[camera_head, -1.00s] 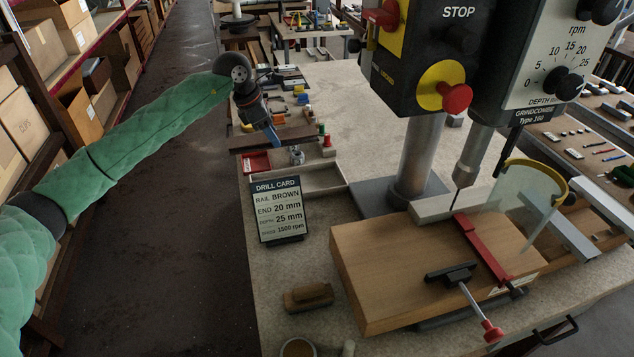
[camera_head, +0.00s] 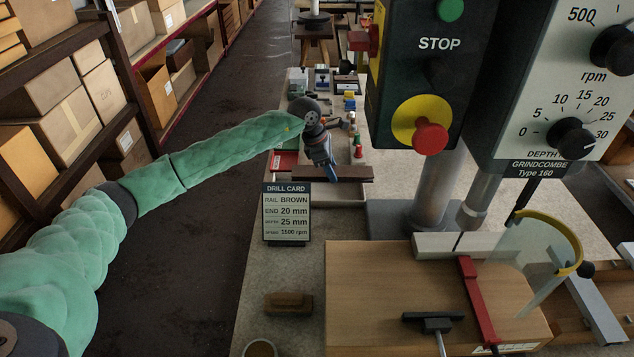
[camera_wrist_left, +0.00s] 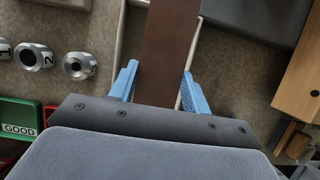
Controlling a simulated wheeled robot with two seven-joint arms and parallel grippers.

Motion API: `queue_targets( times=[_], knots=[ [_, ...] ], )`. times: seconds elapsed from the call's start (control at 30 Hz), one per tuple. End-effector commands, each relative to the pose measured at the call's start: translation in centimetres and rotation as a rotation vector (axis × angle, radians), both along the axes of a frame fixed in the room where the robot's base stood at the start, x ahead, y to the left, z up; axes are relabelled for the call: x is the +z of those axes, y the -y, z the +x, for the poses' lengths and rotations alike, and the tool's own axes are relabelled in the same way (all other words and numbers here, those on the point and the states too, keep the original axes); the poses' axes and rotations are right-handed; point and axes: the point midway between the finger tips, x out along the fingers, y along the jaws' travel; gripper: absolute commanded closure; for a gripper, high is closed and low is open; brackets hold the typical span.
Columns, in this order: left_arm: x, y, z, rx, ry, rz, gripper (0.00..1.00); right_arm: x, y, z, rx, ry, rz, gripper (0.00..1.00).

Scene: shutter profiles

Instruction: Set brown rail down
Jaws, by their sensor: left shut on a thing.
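The brown rail (camera_head: 345,172) is a dark brown flat bar, held by my left gripper (camera_head: 322,168). In the left wrist view the rail (camera_wrist_left: 170,50) runs away from me between the two blue fingers of the left gripper (camera_wrist_left: 160,85). The rail is above or in a pale-walled tray (camera_head: 345,195) behind the drill card; I cannot tell whether it touches the tray. The tray's wall also shows beside the rail in the left wrist view (camera_wrist_left: 122,50). My right gripper is out of view.
The drill card (camera_head: 287,213) stands in front of the tray. The drill press with its STOP panel (camera_head: 430,90) and wooden block (camera_head: 390,290) are at right. A small brown block (camera_head: 289,303) lies in front. A green GOOD bin (camera_wrist_left: 22,115) and numbered metal cylinders (camera_wrist_left: 78,65) are nearby.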

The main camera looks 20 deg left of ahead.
Motion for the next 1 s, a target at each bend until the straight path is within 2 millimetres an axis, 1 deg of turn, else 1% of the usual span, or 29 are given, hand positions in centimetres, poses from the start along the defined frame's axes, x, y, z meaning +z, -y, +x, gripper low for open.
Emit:
queue_targets(
  times=[0.03,0.1,0.2,0.3,0.47,0.73,0.83,1.0],
  knots=[
    [-0.5,-1.1,-0.1,0.003,-0.001,0.001,0.77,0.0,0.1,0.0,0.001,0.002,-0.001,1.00],
    [-1.2,-2.2,-0.3,0.003,-0.001,0.000,0.77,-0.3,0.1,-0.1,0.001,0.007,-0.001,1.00],
    [-2.0,-3.5,-0.4,0.002,-0.001,0.000,0.77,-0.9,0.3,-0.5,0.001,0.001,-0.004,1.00],
    [-2.5,-4.2,-0.5,0.000,0.000,-0.001,0.77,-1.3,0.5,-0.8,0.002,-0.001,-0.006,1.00],
    [-3.1,-4.5,-0.6,-0.001,0.001,-0.002,0.77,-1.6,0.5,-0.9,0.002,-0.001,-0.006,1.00],
    [-6.3,-4.5,-0.6,0.001,-0.001,-0.001,0.77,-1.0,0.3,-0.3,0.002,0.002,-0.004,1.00],
    [-6.7,-4.5,-0.5,-0.001,0.001,-0.002,0.77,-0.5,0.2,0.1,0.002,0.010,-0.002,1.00],
    [-6.7,-4.5,-0.5,-0.001,0.002,-0.002,0.77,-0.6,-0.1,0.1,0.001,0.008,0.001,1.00]
  ],
)
